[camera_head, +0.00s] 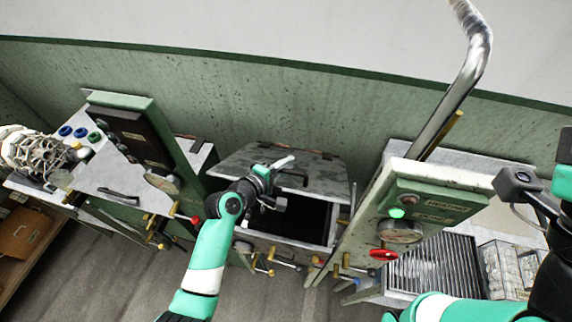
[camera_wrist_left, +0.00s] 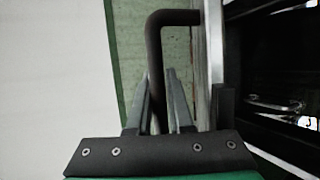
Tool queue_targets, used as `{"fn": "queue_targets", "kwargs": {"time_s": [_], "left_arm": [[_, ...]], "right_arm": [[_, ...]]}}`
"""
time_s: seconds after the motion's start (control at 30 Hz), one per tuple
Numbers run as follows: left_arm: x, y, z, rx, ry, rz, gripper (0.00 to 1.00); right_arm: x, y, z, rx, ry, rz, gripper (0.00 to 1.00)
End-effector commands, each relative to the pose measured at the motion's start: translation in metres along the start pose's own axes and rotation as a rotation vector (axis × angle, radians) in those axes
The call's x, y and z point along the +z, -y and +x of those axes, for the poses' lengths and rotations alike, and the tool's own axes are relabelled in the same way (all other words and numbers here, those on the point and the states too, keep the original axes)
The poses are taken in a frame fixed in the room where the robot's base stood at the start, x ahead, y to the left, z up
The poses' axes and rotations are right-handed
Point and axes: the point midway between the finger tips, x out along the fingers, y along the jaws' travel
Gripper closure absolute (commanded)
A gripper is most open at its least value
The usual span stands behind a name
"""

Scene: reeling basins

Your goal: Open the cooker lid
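The cooker lid (camera_head: 325,168) is a grey metal plate, raised and tilted back from the dark open mouth of the cooker (camera_head: 300,217) in the middle of the head view. Its dark bar handle (camera_head: 292,182) also shows in the left wrist view (camera_wrist_left: 155,55), bent at a right angle and joining the lid on the right. My left gripper (camera_wrist_left: 163,100) has its two fingers close on either side of the handle's bar, with little gap. In the head view my left wrist hides part of the lid's left side.
A green and white control panel (camera_head: 440,200) with a gauge and red handle stands right of the cooker. A tall dark-fronted panel (camera_head: 140,135) stands to the left. Valves with coloured knobs (camera_head: 262,268) line the cooker's front. A metal pipe (camera_head: 462,80) rises behind the right panel.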

Motion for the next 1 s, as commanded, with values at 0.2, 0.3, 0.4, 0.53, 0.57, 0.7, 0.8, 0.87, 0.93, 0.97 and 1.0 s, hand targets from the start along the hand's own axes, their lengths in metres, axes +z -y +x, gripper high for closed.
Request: {"fn": "queue_targets", "kwargs": {"time_s": [0.2,0.3,0.4,0.53,0.57,0.7,0.8,0.87,0.93,0.97,1.0], "left_arm": [[0.000,0.001,0.000,-0.001,0.000,0.000,0.70],[0.000,0.001,0.000,-0.001,0.000,0.000,0.70],[0.000,0.001,0.000,-0.001,0.000,0.000,0.70],[0.000,0.000,-0.004,0.000,-0.001,0.000,0.70],[-0.001,-0.001,-0.006,0.000,-0.001,0.000,0.70],[0.000,-0.003,-0.025,0.001,-0.001,0.000,0.70],[-0.001,-0.002,-0.045,0.001,-0.002,0.001,0.70],[0.000,-0.003,-0.058,0.001,-0.003,0.000,0.70],[0.000,-0.006,-0.079,0.000,-0.004,-0.001,0.70],[0.000,-0.005,-0.086,-0.001,-0.003,-0.001,0.70],[0.001,-0.005,-0.095,-0.001,-0.003,-0.001,0.70]], "right_arm": [[0.000,0.000,0.000,0.000,0.000,0.000,0.50],[0.000,0.000,0.000,0.000,0.000,0.000,0.50],[0.000,0.000,0.000,0.000,0.000,0.000,0.50],[-0.002,0.000,0.002,0.000,0.000,0.000,0.50],[-0.003,0.000,0.003,0.000,0.000,0.000,0.50],[-0.010,0.000,0.011,0.000,0.000,0.000,0.50],[-0.015,0.000,0.016,0.000,0.000,0.000,0.50],[-0.018,0.000,0.019,0.000,0.000,0.000,0.50],[-0.027,0.000,0.029,0.000,0.000,0.000,0.50],[-0.030,0.000,0.032,0.000,0.000,0.000,0.50],[-0.033,0.000,0.035,0.000,-0.001,0.000,0.50]]}}
